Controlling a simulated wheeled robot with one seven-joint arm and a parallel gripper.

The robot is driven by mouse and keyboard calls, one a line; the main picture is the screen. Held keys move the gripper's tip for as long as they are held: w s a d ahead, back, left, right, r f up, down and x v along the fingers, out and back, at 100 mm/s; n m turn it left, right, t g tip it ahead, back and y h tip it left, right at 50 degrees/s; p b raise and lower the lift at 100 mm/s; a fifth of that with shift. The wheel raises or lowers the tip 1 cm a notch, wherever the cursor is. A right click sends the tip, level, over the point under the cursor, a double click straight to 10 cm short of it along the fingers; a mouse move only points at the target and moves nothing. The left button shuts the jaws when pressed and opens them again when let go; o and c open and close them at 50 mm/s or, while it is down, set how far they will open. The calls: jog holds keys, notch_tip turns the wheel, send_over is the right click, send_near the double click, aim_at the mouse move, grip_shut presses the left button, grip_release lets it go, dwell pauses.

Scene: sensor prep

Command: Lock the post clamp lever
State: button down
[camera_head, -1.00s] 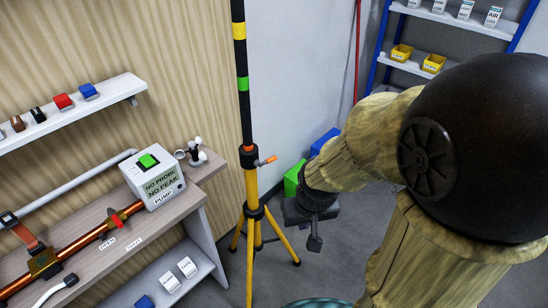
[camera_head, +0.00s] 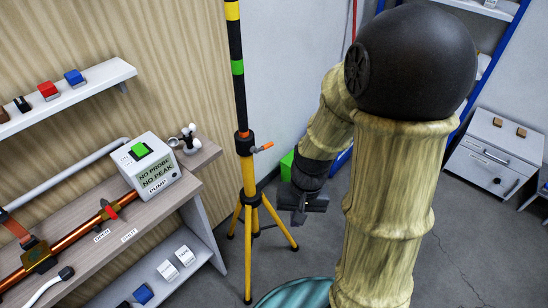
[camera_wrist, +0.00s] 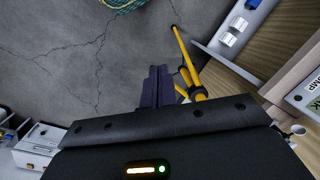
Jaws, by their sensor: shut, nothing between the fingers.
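The post clamp lever (camera_head: 264,147) is a small orange-tipped lever on the black collar (camera_head: 243,142) of a tripod post. It sticks out to the right and slightly up. The post (camera_head: 238,85) is black with yellow and green bands and stands upright in a yellow tripod (camera_head: 250,185). My gripper (camera_head: 299,217) hangs right of the tripod, lower than the lever and apart from it. In the wrist view my gripper (camera_wrist: 157,72) has its fingers together and empty, with yellow tripod legs (camera_wrist: 186,60) beside them. The lever cannot be made out there.
A bench (camera_head: 88,222) at left carries a white pump box (camera_head: 150,165), a copper pipe and a small anemometer (camera_head: 188,138). A wall shelf (camera_head: 70,98) holds small blocks. A green bin (camera_head: 287,165) stands behind my gripper. A grey cabinet (camera_head: 497,150) stands at right. Floor is clear at lower right.

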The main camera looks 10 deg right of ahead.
jog(key=w+a+f+m+g+y+b, duration=0.1)
jog(key=w+a+f+m+y, duration=0.1)
jog(key=a+f+m+y, duration=0.35)
jog(key=w+a+f+m+g+y+b, duration=0.1)
jog(key=w+a+f+m+y+b, duration=0.15)
jog(key=f+m+y, duration=0.45)
jog(key=w+d+f+m+t+h+b, duration=0.1)
jog(key=w+d+f+m+t+h, duration=0.2)
jog(key=w+d+m+t, duration=1.1)
jog(key=m+t, duration=0.5)
jog(key=t, duration=0.5)
jog(key=shift+d+t+b, duration=0.2)
jog(key=shift+t+b, duration=0.1)
jog(key=shift+t, duration=0.1)
jog(key=p, duration=0.3)
send_near(263, 147)
jog(key=w+r, duration=0.2)
jog(key=w, duration=0.4)
jog(key=shift+a, duration=0.15)
jog(key=shift+w+a, duration=0.1)
jog(key=shift+a, duration=0.05)
